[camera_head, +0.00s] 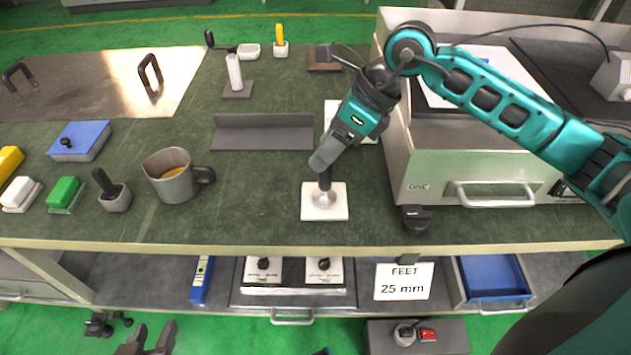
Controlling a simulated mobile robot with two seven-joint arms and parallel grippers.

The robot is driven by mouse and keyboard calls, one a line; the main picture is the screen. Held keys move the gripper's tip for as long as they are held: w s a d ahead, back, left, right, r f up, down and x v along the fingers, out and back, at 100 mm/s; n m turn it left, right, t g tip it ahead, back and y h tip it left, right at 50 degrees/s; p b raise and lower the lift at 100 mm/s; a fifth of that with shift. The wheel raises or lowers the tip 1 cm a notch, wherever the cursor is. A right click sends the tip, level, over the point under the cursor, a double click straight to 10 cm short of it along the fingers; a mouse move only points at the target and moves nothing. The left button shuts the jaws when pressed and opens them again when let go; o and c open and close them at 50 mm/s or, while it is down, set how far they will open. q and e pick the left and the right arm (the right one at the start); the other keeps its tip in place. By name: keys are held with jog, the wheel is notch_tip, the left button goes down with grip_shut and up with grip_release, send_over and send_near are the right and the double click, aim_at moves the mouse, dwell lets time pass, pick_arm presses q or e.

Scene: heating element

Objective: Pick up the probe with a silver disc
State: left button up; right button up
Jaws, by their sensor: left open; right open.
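The probe with a silver disc (324,198) stands upright on a white square plate (309,211) near the front of the green worktop. Its dark handle points up. My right gripper (322,163) comes down from the upper right, at the top of this handle. Its fingers are seen nearly edge-on and hide the handle's upper end; it is open, and I cannot tell whether the fingers touch the handle. My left gripper (148,340) is open and empty at the bottom left, in front of the bench and away from the probe. Only its dark fingers show.
A metal mug (172,184) with brownish contents stands left of the probe. A grey angle bar (262,140) lies behind it. A large metal box with a handle (495,194) stands close on the right.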

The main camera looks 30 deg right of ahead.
jog(key=w+d+h, duration=0.2)
jog(key=d, duration=0.2)
jog(key=b, duration=0.2)
send_over(325, 181)
jog(key=d, duration=0.1)
jog(key=shift+t, duration=0.3)
notch_tip(325, 181, down, 6)
jog(key=shift+d+f, duration=0.1)
jog(key=x, duration=0.4)
jog(key=b+x, duration=0.1)
jog(key=x, duration=0.1)
jog(key=shift+w+d, duration=0.1)
jog(key=shift+d, duration=0.2)
jog(key=shift+c, duration=0.4)
jog(key=c, duration=0.3)
grip_shut()
